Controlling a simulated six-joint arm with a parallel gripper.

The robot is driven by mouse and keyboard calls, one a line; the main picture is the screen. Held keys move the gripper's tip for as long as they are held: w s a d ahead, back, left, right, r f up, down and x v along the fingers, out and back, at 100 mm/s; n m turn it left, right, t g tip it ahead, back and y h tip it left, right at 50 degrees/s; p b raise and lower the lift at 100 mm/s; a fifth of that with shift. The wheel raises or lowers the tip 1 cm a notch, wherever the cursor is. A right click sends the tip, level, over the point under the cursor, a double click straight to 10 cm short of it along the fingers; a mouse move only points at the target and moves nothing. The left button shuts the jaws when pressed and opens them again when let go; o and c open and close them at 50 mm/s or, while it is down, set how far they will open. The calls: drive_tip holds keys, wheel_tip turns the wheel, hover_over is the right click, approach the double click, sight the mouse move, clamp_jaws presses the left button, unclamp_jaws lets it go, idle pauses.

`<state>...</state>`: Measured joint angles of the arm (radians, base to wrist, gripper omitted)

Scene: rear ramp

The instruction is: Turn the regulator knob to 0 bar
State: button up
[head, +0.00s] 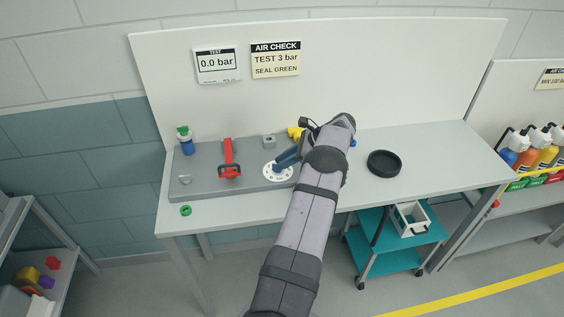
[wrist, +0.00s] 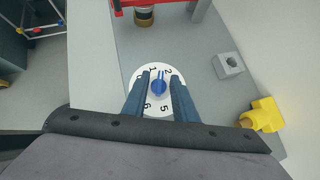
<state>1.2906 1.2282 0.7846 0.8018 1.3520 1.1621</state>
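The dial (head: 270,176) also shows on the grey panel in the head view. Figures 1, 2, 5 and 6 are readable; others are hidden by my fingers. The knob's ridge seems to point between 1 and 2. My gripper (wrist: 159,80) has its two blue fingers apart, one on each side of the knob, with visible gaps. It also shows over the dial in the head view (head: 279,163). The test display (head: 217,65) reads 0.0 bar.
A red-handled lever (head: 229,160) stands left of the dial. A yellow fitting (wrist: 262,115) and a grey block (wrist: 228,65) lie right of it in the wrist view. A sign (head: 275,59) says test 3 bar.

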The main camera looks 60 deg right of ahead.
drive_tip(key=shift+s+d, duration=0.1)
drive_tip(key=shift+b+v, duration=1.3)
drive_tip(key=shift+v, duration=2.3)
